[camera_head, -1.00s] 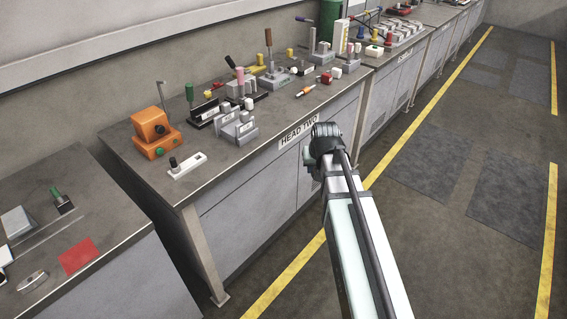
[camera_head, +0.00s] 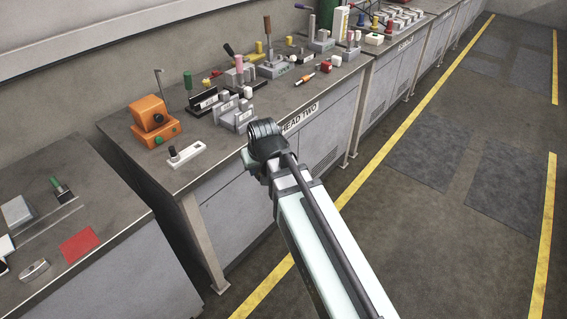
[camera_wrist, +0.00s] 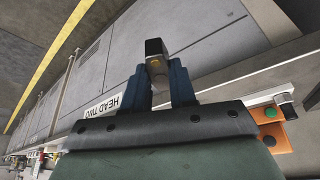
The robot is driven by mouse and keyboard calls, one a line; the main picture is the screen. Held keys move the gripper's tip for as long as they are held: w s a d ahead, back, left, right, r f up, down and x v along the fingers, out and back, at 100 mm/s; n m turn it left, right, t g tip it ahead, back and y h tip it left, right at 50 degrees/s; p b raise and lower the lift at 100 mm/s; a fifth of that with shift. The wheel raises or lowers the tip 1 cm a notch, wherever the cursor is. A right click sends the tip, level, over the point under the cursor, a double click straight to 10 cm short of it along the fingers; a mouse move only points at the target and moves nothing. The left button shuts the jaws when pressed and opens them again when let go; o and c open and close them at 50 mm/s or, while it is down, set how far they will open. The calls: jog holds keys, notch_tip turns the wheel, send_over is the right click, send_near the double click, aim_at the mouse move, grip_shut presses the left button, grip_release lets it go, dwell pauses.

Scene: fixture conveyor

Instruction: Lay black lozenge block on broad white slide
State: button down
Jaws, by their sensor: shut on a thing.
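In the wrist view my gripper (camera_wrist: 167,75) is shut on a small black block (camera_wrist: 155,48), which sticks out past the dark blue fingertips. A dull yellowish spot shows on its near face. The block's full outline is hidden. In the head view the fingers and block are hidden behind my arm, whose end is beside the front edge of the HEAD TWO bench (camera_head: 222,163). A flat white strip with a black knob (camera_head: 187,154) lies on that bench near its left front. It also shows in the wrist view (camera_wrist: 262,100). I cannot tell whether this is the broad white slide.
An orange box (camera_head: 155,120) stands behind the white strip. Grey blocks (camera_head: 232,112) and upright levers crowd the bench further right. The left bench holds a red square (camera_head: 80,244), a pale grey block (camera_head: 17,212) and a green-knobbed piece (camera_head: 61,190).

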jog(key=s+a+r+n+g+y, duration=0.2)
jog(key=s+a, duration=0.6)
jog(key=a, duration=1.2)
jog(key=s+a+r+n, duration=0.3)
jog(key=s+a, duration=0.5)
jog(key=a, duration=1.2)
jog(key=s+a+r+n+g+y, duration=0.1)
jog(key=s+a+n, duration=0.6)
jog(key=a, duration=1.3)
jog(key=a+r+m, duration=0.1)
jog(key=a+r, duration=0.1)
jog(key=a, duration=0.9)
jog(key=shift+s+a+r+m, duration=0.15)
jog(key=shift+a+r+m, duration=0.1)
jog(key=shift+r+m, duration=0.1)
jog(key=shift+d, duration=0.1)
jog(key=shift+f, duration=0.15)
jog(key=shift+f, duration=3.3)
jog(key=shift+f, duration=0.6)
jog(key=c, duration=0.8)
grip_release()
